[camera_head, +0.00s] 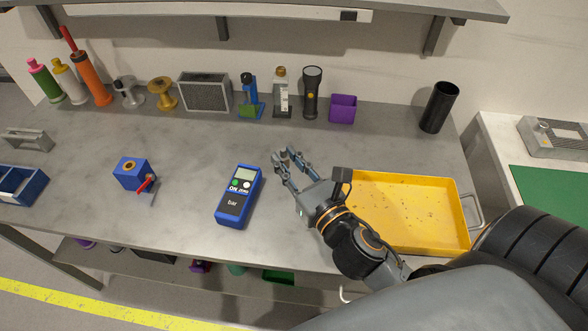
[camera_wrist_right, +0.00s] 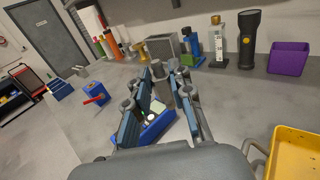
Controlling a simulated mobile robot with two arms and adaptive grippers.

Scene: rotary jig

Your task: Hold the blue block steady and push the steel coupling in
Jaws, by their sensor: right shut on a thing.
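The blue block (camera_head: 131,174) stands on the left part of the grey bench, with a round brass-coloured opening in its top and a red-handled clamp (camera_head: 147,184) at its front right. It also shows in the wrist view (camera_wrist_right: 98,90). My right gripper (camera_head: 286,155) is above the bench, well to the right of the block and beyond the blue meter. Its fingers (camera_wrist_right: 164,72) are closed on a small grey piece, which looks like the steel coupling; the fingers mostly hide it. My left gripper is not in view.
A blue handheld meter (camera_head: 237,203) lies between block and gripper. A yellow tray (camera_head: 409,181) is at the right. Bottles, spools, a grey speaker-like box (camera_head: 204,92), a flashlight (camera_head: 312,93) and a purple bin (camera_head: 343,108) line the back. Bare bench surrounds the block.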

